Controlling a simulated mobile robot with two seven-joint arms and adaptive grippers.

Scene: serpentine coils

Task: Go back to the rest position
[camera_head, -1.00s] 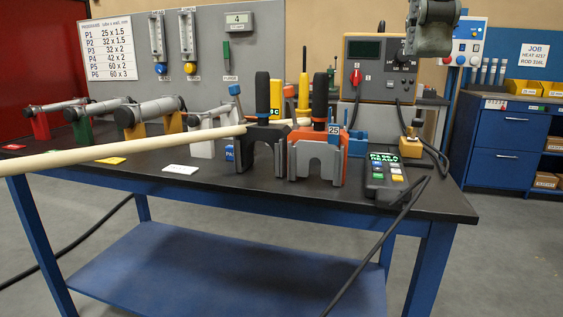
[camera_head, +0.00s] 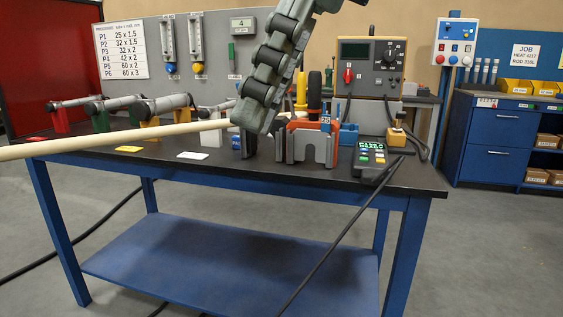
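My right gripper (camera_head: 255,112) comes in from the top of the picture, right of centre, and hangs down at a slant over the middle of the workbench (camera_head: 330,185). I see it from its side, so its finger gap is hidden and I cannot tell open from shut. It covers part of a dark clamp block and the right part of a long pale rod (camera_head: 110,141). I cannot tell whether it touches either. My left gripper is not in view.
An orange and grey clamp (camera_head: 307,147) marked 25 stands right of my gripper. Several tubes on coloured stands line the bench's left side. A black cable hangs over the front edge.

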